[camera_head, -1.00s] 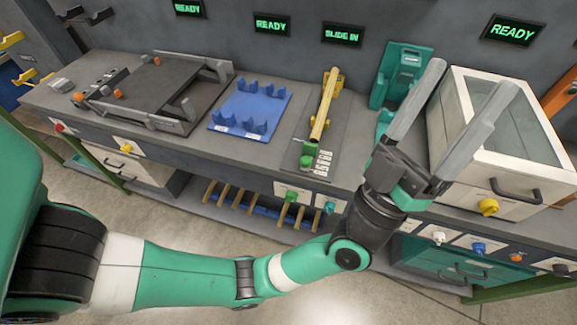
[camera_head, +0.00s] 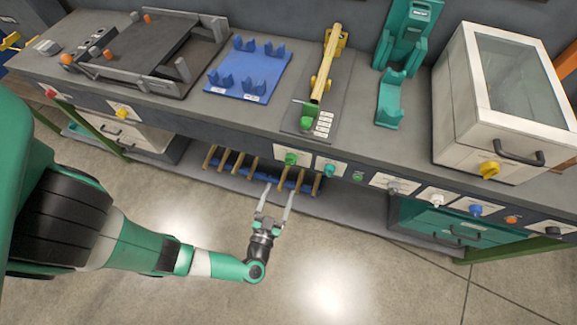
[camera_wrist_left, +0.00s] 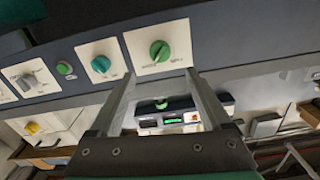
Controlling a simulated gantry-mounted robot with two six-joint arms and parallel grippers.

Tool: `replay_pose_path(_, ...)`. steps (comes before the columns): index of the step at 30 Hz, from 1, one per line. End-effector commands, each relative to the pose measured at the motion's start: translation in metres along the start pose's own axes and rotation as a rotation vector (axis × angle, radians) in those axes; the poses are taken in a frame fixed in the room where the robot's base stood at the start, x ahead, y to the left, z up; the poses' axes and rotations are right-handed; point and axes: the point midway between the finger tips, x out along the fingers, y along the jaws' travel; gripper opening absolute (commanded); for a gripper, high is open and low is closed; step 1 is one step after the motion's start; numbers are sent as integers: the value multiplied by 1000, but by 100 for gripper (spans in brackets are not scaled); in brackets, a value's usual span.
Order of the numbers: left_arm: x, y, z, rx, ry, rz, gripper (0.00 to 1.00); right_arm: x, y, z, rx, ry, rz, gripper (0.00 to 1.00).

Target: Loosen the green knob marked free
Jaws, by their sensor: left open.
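A round green knob (camera_head: 291,158) sits on a white plate on the bench's front panel. It also shows in the left wrist view (camera_wrist_left: 160,50), beyond my fingertips, with marks on its plate too small to read. A second green knob-like part (camera_head: 309,113) stands at the front end of a yellow fixture (camera_head: 325,75) on the bench top, beside small white labels. I cannot read "free" on either. My left gripper (camera_head: 279,190) is open and empty, in front of and below the panel knob, apart from it. My right gripper is not in view.
A teal knob (camera_head: 329,169) and a green button (camera_head: 357,177) sit right of the panel knob. Wooden slats (camera_head: 232,163) lie on the shelf below. A blue rack (camera_head: 247,74) and a white glass-topped box (camera_head: 453,105) stand on the bench. The floor in front is clear.

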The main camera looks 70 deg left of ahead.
Motion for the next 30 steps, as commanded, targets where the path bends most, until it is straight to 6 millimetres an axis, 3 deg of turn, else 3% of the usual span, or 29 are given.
replay_pose_path(15, 92, -1, 2, -4, 2, -5, 81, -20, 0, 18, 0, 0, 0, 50)
replay_pose_path(27, 103, 0, -1, -1, 3, 1, 81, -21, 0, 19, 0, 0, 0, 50)
replay_pose_path(30, 103, 0, -1, -1, 3, 1, 63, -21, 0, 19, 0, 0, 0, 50)
